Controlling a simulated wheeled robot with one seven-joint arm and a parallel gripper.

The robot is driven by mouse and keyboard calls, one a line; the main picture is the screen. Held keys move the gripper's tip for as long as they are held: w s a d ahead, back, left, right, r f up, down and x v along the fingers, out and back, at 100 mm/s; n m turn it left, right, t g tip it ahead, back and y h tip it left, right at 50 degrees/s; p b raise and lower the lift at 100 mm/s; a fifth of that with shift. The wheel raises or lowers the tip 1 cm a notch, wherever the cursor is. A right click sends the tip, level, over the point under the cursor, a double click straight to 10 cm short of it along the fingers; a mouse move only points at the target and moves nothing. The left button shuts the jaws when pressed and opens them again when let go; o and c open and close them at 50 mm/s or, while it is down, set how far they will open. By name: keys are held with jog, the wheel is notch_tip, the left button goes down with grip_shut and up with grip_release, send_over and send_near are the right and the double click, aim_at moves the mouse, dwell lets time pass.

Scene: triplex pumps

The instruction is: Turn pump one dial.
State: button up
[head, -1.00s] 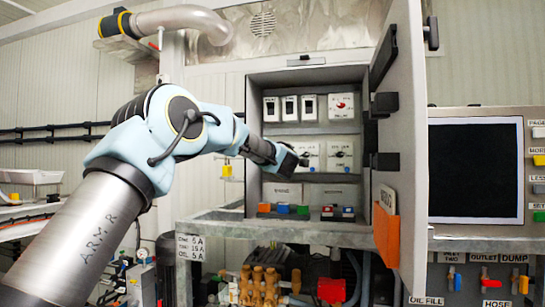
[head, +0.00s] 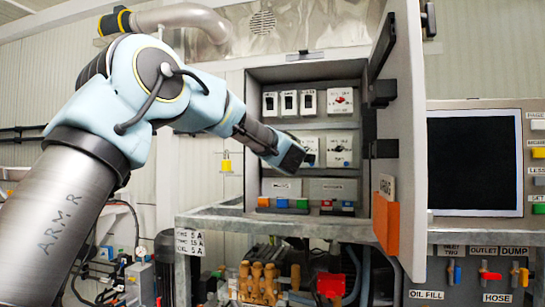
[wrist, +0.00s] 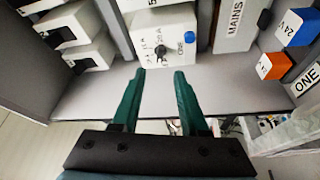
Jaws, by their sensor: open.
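Two white dial boxes sit side by side in the open grey cabinet. In the head view my gripper (head: 294,157) is in front of the left dial box (head: 311,146) and hides part of it; the right dial box (head: 340,150) is in clear view. In the wrist view a white dial box (wrist: 172,22) with a black knob (wrist: 161,53) and a blue button (wrist: 190,37) lies just beyond my fingertips. The two green fingers are apart, with nothing between them. No contact with the knob shows. A label reading ONE (wrist: 307,78) is at the right edge.
White switch boxes (head: 290,102) sit above the dials and coloured buttons (head: 282,204) below. The open cabinet door (head: 405,140) stands to the right of my gripper. A grey ledge (head: 270,226) runs under the cabinet. An orange holder (head: 386,222) hangs on the door.

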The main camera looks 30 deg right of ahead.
jog(key=v, duration=0.4)
jog(key=shift+b, duration=0.35)
